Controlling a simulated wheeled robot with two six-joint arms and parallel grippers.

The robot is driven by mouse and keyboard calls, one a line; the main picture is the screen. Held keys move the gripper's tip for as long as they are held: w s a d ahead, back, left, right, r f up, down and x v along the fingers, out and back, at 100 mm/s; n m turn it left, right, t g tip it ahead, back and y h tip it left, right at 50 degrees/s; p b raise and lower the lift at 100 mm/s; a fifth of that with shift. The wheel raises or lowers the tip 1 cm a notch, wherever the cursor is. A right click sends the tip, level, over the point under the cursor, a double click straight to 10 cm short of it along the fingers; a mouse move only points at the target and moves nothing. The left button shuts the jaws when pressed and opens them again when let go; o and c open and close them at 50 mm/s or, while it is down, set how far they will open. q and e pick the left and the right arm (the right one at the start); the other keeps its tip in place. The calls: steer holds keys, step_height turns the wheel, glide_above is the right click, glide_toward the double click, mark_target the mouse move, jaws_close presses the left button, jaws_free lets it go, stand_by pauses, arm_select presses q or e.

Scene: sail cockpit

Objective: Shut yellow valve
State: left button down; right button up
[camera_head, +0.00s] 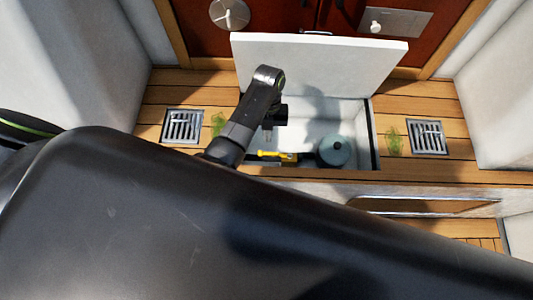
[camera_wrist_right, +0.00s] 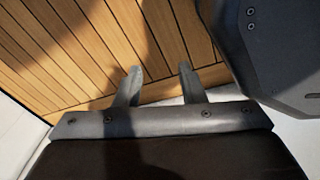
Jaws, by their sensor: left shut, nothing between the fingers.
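The yellow valve (camera_head: 275,156) sits low in an open white locker (camera_head: 308,130) in the cockpit floor. Its yellow handle lies roughly level, pointing left from its body. My left gripper (camera_head: 268,135) reaches down into the locker, above and slightly left of the valve, and looks apart from it. It is shut and empty; the arm hides part of the locker's left side. My right gripper (camera_wrist_right: 157,75) shows in the right wrist view with its two fingers apart and nothing between them, over wooden planks.
A blue-grey rounded vessel (camera_head: 334,150) stands in the locker right of the valve. The white lid (camera_head: 320,62) is raised behind. Metal drain grates (camera_head: 183,126) and (camera_head: 428,137) flank the opening, with green patches beside them. My dark arm covers the foreground.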

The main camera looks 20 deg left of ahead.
mark_target(267, 153)
arm_select(q)
steer(key=shift+f, duration=0.15)
